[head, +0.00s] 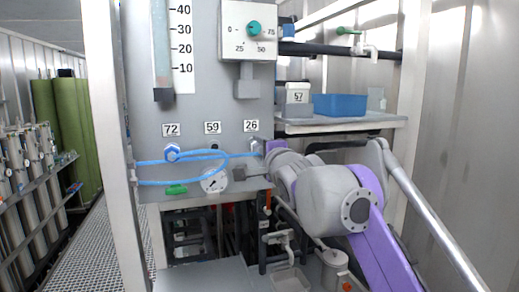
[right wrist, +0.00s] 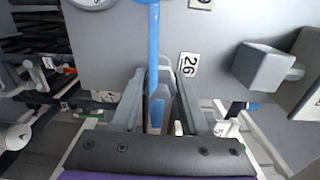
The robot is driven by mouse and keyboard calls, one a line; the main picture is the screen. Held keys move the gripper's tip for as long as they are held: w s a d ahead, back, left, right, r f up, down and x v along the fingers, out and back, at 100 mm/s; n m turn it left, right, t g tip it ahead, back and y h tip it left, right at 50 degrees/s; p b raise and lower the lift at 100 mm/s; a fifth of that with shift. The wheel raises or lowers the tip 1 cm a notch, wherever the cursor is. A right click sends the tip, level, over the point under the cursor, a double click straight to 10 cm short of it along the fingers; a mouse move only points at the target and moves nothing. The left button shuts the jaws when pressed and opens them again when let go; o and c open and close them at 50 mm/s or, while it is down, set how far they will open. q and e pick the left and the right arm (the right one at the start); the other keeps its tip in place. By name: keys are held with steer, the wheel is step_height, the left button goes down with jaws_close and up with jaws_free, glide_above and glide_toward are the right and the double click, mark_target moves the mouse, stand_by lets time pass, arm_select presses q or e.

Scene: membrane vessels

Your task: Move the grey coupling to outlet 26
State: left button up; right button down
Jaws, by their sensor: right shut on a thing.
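My right gripper (head: 266,148) is at the panel beside outlet label 26 (head: 251,126). In the right wrist view my right gripper (right wrist: 159,88) has its fingers closed around the grey coupling (right wrist: 166,76), with a blue hose (right wrist: 154,45) running down between them. The label 26 (right wrist: 188,65) is just right of the fingertips there. The fingers largely hide outlet 26, so I cannot tell whether the coupling is seated on it. In the head view the hose (head: 205,154) runs left across the panel. My left gripper is not in view.
A blue coupling (head: 172,153) sits under label 72 (head: 171,130). A dark port shows under label 59 (head: 212,128). A shelf with a blue bin (head: 340,105) stands right of the panel.

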steer(key=shift+w+a, duration=0.15)
steer(key=shift+w, duration=0.4)
steer(key=shift+c, duration=1.7)
jaws_free()
steer(key=b+v, duration=0.2)
steer(key=v, duration=0.8)
steer(key=shift+s, duration=0.4)
